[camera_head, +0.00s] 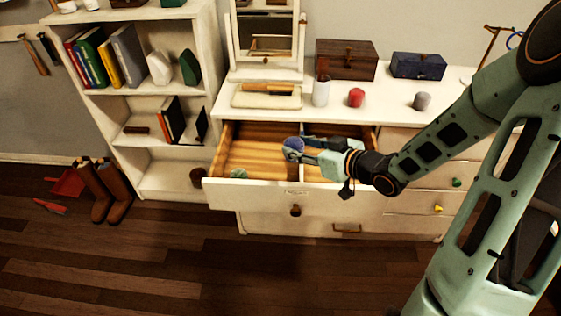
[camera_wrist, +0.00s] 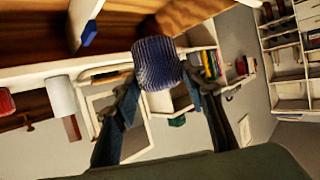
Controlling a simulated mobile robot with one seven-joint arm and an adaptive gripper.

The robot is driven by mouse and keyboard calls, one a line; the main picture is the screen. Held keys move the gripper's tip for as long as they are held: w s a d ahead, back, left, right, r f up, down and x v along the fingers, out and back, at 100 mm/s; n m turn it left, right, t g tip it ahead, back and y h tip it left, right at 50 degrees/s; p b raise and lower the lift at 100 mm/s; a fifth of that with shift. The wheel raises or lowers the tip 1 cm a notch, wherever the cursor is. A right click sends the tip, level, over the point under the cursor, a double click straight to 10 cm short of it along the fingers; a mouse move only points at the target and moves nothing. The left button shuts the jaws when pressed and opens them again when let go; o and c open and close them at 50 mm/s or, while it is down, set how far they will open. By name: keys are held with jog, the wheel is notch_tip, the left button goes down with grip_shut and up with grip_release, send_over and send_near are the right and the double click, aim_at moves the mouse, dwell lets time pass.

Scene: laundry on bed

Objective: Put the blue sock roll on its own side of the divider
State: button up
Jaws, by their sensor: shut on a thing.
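The blue sock roll (camera_head: 292,143) is held between the fingertips of my gripper (camera_head: 291,151). In the wrist view the roll (camera_wrist: 158,62) is a ribbed dark blue cylinder between both fingers (camera_wrist: 160,82). The open drawer (camera_head: 250,192) has a wooden floor and a pale divider (camera_head: 303,171) running front to back. In the head view the roll appears over the divider, at the edge of the left compartment; its exact height is unclear. A greenish roll (camera_head: 238,173) lies in the left compartment's front corner. My gripper partly hides the right compartment.
The dresser top holds a mirror (camera_head: 265,35), a white bottle (camera_head: 320,93), a red item (camera_head: 356,97), a grey item (camera_head: 422,101), a brown box (camera_head: 346,60) and a blue box (camera_head: 418,65). A bookshelf (camera_head: 150,110) stands at left. A small blue piece (camera_wrist: 89,33) shows beside the divider.

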jog(key=w+a+f+b, duration=0.1)
jog(key=w+a+f, duration=0.1)
jog(key=f, duration=0.3)
jog(key=w+a+f, duration=0.3)
jog(key=a+f, duration=0.1)
jog(key=f, duration=0.1)
jog(key=shift+w+a+f+b, duration=0.25)
jog(key=shift+w+b, duration=0.05)
jog(key=shift+b, duration=0.1)
jog(key=shift+f, duration=0.15)
jog(key=shift+f+b, duration=0.5)
jog(key=shift+b, duration=0.15)
jog(key=o, duration=1.1)
